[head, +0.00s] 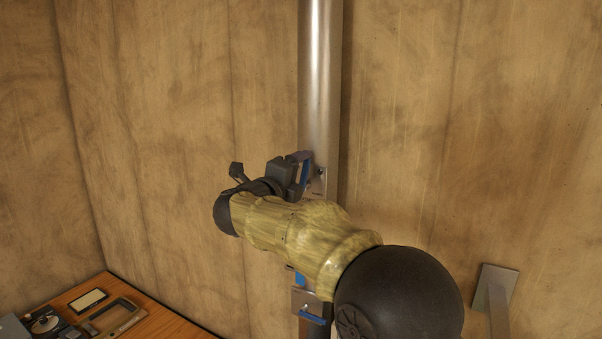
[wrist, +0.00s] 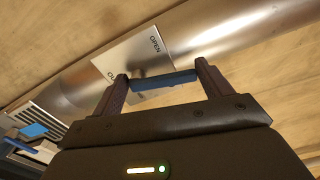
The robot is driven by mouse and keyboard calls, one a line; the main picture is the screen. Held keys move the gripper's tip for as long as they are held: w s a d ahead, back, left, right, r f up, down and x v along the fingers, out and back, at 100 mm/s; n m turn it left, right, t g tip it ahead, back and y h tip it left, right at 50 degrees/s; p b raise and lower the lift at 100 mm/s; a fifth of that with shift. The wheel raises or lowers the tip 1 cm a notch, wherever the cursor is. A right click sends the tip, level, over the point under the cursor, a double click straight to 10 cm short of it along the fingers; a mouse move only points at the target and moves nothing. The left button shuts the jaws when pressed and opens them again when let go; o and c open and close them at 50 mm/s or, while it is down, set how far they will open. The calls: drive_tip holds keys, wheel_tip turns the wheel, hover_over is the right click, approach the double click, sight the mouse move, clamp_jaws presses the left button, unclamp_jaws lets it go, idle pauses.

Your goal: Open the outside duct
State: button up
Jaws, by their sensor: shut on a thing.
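A shiny metal duct (head: 320,90) runs up the wall in the head view and crosses the wrist view diagonally (wrist: 225,50). A metal plate (wrist: 120,55) on it reads "OPEN", with "OU" at a partly hidden second label; it also shows in the head view (head: 318,183). My gripper (wrist: 163,72) is at this plate, its two fingers shut on a blue handle (wrist: 165,80), which spans between them. My gripper in the head view (head: 303,170) partly hides the handle and plate.
A second plate (head: 301,298) with another blue handle (head: 313,319) sits lower on the duct; that handle also shows in the wrist view (wrist: 33,130), near a slatted grille (wrist: 35,118). A wooden table (head: 165,325) with small items stands at lower left. A grey bracket (head: 495,287) is at right.

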drive_tip(key=shift+w+a+r+n+p, duration=0.1)
drive_tip(key=shift+a+n+p, duration=0.15)
drive_tip(key=shift+n, duration=0.3)
drive_tip(key=shift+a+r+n+p, duration=0.1)
drive_tip(key=shift+n+p, duration=0.1)
drive_tip(key=shift+n, duration=0.35)
drive_tip(key=o, duration=1.3)
drive_tip(key=shift+f, duration=0.1)
drive_tip(key=shift+a+f, duration=0.1)
